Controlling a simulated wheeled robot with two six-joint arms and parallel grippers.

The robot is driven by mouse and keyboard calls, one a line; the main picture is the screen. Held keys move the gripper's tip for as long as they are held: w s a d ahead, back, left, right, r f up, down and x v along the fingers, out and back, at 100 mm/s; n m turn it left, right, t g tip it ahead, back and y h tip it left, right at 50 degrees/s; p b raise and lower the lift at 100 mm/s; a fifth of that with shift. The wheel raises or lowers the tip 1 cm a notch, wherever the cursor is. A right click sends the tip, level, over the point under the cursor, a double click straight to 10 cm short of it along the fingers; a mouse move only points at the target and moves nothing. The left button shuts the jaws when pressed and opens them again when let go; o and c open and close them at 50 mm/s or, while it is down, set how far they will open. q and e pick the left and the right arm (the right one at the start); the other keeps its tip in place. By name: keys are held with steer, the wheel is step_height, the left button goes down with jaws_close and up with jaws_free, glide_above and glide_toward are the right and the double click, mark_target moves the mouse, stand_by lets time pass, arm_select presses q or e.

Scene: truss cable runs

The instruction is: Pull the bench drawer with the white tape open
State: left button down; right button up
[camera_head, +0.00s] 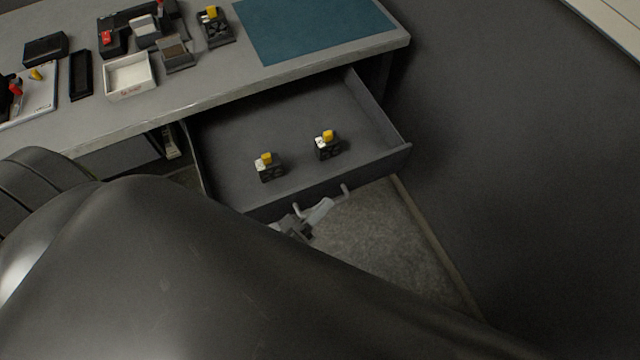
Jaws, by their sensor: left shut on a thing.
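The bench drawer (235,150) stands pulled out from under the bench top, and its inside shows. Two small black blocks with yellow and white tops lie in it, one at the left (269,172) and one at the right (327,150). A light bar handle (345,190) is on the drawer's front. My left gripper (310,217) is at the handle, shut on it, partly hidden behind my own arm. I cannot make out white tape on the drawer front. My right gripper is not visible.
The grey bench top (200,90) carries a white tray (130,76), a teal mat (310,25) and several small dark parts. A darker space with a small item is under the bench left of the drawer. The floor at the right is clear.

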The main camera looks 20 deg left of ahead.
arm_select(q)
steer(key=c, duration=1.5)
jaws_free()
steer(key=b+v, duration=0.2)
steer(key=v, duration=1.5)
steer(key=shift+s+b, duration=0.25)
steer(key=shift+b, duration=0.15)
steer(key=shift+f, duration=0.1)
